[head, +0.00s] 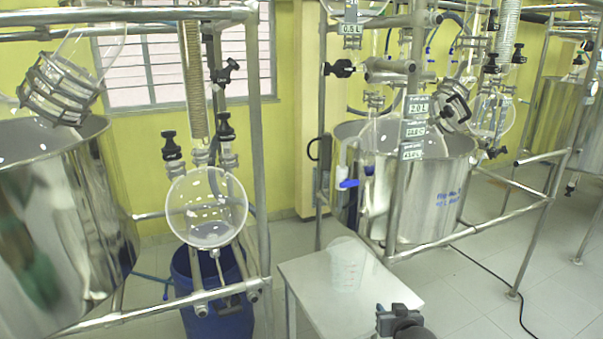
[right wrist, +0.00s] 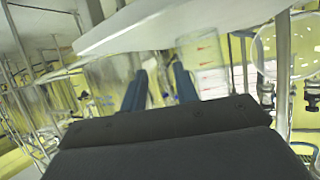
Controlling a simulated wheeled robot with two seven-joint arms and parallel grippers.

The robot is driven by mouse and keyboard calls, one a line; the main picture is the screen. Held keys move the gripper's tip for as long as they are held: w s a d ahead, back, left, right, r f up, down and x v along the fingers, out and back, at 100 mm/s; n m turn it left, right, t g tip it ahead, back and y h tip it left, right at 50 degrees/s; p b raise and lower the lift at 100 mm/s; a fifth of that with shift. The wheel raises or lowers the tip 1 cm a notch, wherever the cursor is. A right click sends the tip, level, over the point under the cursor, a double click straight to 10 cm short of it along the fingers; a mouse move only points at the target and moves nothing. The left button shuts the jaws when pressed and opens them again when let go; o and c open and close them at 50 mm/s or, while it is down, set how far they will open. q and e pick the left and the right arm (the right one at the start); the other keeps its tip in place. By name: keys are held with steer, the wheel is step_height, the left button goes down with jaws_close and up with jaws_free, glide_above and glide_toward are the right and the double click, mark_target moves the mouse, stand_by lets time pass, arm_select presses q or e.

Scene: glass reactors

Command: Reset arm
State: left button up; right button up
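My right gripper (head: 398,316) is at the bottom of the head view, beside the right front corner of a small white table (head: 325,308). It is apart from the clear beaker (head: 347,265) that stands upright on that table. In the right wrist view its two dark fingers (right wrist: 160,88) stand apart with nothing held between them. My left gripper is not in either view.
A round glass flask (head: 207,207) hangs in a metal frame above a blue bin (head: 212,300). Steel vessels (head: 55,225) and (head: 430,200) stand left and right in pipe frames. A black cable (head: 490,268) lies on the open floor at right.

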steer(key=s+a+f+n+g, duration=0.1)
steer(key=s+a+f+g, duration=0.2)
steer(key=s, duration=0.9)
steer(key=s+a+f+g, duration=0.1)
steer(key=s+f+g, duration=0.3)
steer(key=s, duration=0.8)
steer(key=s+a+f+n+g, duration=0.1)
steer(key=s+a+f+g, duration=0.3)
steer(key=s, duration=0.8)
steer(key=s+a+f+y, duration=0.1)
steer(key=s+a+f, duration=0.1)
steer(key=f, duration=1.4)
steer(key=shift+a+g, duration=0.4)
steer(key=shift+a, duration=0.25)
steer(key=shift+f, duration=0.1)
